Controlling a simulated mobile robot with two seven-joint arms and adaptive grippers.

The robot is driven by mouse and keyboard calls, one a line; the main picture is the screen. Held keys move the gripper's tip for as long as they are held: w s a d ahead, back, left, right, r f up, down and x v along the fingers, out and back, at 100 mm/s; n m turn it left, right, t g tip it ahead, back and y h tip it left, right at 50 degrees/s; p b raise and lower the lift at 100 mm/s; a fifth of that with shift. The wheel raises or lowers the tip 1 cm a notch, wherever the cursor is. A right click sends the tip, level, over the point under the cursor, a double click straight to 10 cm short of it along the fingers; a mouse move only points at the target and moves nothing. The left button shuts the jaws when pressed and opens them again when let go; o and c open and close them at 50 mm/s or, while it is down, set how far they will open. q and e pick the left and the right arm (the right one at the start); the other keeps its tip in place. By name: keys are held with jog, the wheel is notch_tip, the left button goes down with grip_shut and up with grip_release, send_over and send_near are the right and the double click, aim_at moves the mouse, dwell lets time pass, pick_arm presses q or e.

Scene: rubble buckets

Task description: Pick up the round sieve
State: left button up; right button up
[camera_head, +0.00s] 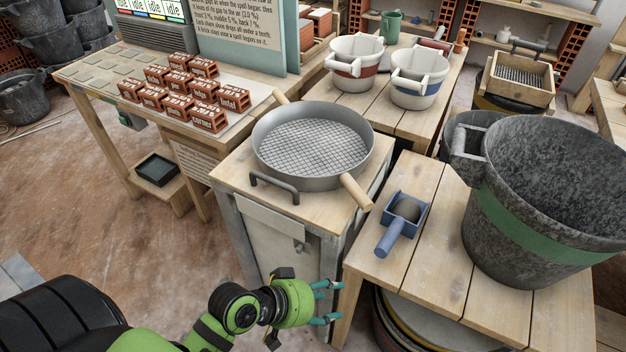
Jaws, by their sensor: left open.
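The round sieve (312,146) is a grey metal pan with a wire mesh floor. It sits on top of a wooden cabinet (230,181) in the middle of the view. One wooden handle (357,191) points to the lower right, and another wooden stub shows at its upper left. My left gripper (328,302) is open and empty, with teal fingertips pointing right. It is in front of the cabinet, below and apart from the sieve. My right gripper is not in view.
A dark bracket handle (274,187) is at the cabinet top's front edge. A blue scoop (402,220) and a large black bucket with a green band (540,200) stand on the right table. Two white buckets (419,77) stand behind.

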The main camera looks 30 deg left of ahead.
pick_arm(q)
jog(key=w+r+n+t+h, duration=0.2)
jog(key=w+r+n+t, duration=0.2)
jog(key=w+r, duration=0.15)
jog(key=n+t+y, duration=0.3)
jog(key=n+t, duration=0.2)
jog(key=n, duration=0.4)
send_near(347, 187)
jog(key=p+x, duration=0.2)
jog(key=x, duration=0.2)
jog(key=shift+w+d+r, duration=0.2)
jog(key=shift+w+d, duration=0.05)
jog(key=shift+w, duration=0.05)
jog(key=shift+p+x, duration=0.6)
jog(key=shift+x, duration=2.45)
jog(key=shift+f, duration=0.2)
grip_shut()
jog(key=shift+a+r, duration=0.1)
